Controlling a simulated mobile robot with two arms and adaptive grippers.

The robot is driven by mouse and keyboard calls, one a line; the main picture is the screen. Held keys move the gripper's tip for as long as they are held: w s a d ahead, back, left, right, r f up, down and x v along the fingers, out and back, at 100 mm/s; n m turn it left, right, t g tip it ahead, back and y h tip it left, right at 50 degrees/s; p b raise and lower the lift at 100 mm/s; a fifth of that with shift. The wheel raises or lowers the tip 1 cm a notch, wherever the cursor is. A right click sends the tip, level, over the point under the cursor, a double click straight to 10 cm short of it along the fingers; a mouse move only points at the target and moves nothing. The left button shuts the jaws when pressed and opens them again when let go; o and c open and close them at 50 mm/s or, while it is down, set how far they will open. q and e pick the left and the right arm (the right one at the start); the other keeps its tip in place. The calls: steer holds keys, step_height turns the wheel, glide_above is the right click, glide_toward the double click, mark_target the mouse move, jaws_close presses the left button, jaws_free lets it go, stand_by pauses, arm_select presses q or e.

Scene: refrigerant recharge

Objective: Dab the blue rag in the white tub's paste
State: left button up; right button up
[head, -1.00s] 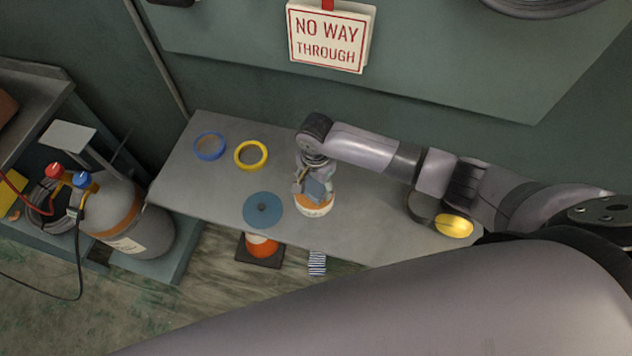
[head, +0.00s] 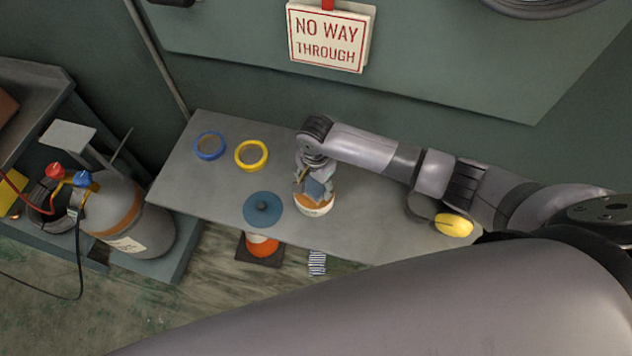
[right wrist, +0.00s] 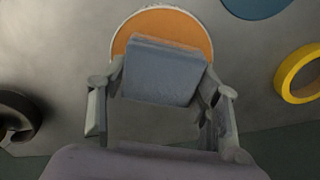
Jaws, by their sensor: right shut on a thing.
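The white tub (head: 318,211) stands on the grey table with orange paste (head: 312,203) inside. In the right wrist view the paste (right wrist: 165,25) fills the tub's round opening. My right gripper (head: 311,184) is shut on the blue rag (head: 320,190), over the tub. The rag also shows in the right wrist view (right wrist: 160,75), held between the fingers and covering part of the paste. I cannot tell whether the rag's lower edge touches the paste. My left gripper is not in view.
On the table (head: 180,185) lie a blue tape ring (head: 209,146), a yellow tape ring (head: 251,155) and a round blue lid (head: 263,209) beside the tub. A yellow object (head: 454,225) is at the right. A gas cylinder (head: 140,220) stands left of the table.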

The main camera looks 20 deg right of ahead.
mark_target(316, 183)
steer(key=shift+s+p, duration=0.1)
steer(key=shift+p, duration=0.25)
stand_by(1.1)
step_height(316, 183, up, 7)
steer(key=p, duration=0.8)
steer(key=shift+p, duration=0.3)
stand_by(0.4)
